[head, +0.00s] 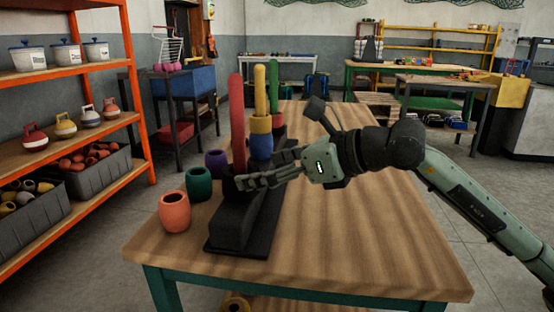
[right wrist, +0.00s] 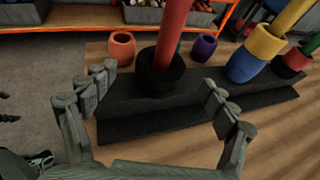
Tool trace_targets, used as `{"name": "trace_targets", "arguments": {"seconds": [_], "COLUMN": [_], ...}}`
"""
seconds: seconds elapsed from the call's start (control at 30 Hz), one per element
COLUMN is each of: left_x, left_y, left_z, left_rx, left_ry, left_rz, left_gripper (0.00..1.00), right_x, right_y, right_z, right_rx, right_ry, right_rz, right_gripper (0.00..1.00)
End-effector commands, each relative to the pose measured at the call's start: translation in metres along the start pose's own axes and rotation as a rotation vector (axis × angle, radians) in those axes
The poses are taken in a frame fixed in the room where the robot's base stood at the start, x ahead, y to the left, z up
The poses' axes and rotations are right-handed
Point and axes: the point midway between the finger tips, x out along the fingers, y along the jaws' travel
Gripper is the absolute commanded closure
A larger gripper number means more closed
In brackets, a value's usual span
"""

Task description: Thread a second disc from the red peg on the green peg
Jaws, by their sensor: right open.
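The red peg (head: 237,120) stands at the near end of a black base (head: 232,228). Black disc material (right wrist: 160,76) sits around its foot; I cannot tell whether it is one disc or two. The green peg (head: 273,85) stands at the far end, partly hidden by the yellow peg. In the right wrist view, the green peg (right wrist: 313,45) carries a red disc (right wrist: 297,58) above a black disc (right wrist: 284,69). My right gripper (head: 243,182) is open and low beside the red peg, its fingers spread to either side of the black disc material. My left gripper is out of view.
The yellow peg (head: 260,88) between them holds a yellow disc (head: 260,125) above a blue disc (head: 261,145). Loose orange (head: 174,212), green (head: 199,184) and purple (head: 216,162) pieces stand left of the base. The wooden tabletop (head: 370,235) is clear on the right.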

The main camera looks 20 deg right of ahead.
Motion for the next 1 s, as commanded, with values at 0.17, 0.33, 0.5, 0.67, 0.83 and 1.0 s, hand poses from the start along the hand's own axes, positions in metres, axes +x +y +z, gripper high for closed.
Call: {"name": "trace_targets", "arguments": {"seconds": [0.17,0.33,0.5,0.67,0.83,1.0], "left_x": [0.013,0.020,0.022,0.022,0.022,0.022], "left_y": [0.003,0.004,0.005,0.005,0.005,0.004], "left_z": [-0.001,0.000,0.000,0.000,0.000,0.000], "left_rx": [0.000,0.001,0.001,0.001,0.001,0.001], "left_ry": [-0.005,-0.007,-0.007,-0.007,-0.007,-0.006], "left_rz": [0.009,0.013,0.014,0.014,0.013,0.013], "left_gripper": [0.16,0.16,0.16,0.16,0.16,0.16], "right_x": [0.027,0.042,0.046,0.046,0.046,0.046], "right_y": [0.000,0.000,0.000,0.000,0.000,0.000], "right_z": [0.002,0.001,0.000,0.000,0.000,0.000], "right_rx": [0.003,0.002,0.000,0.000,0.000,0.000], "right_ry": [-0.002,-0.001,0.001,0.001,0.001,0.001], "right_rz": [0.001,0.000,-0.001,-0.001,0.000,0.000], "right_gripper": [0.15,0.15,0.15,0.15,0.36,0.57]}}
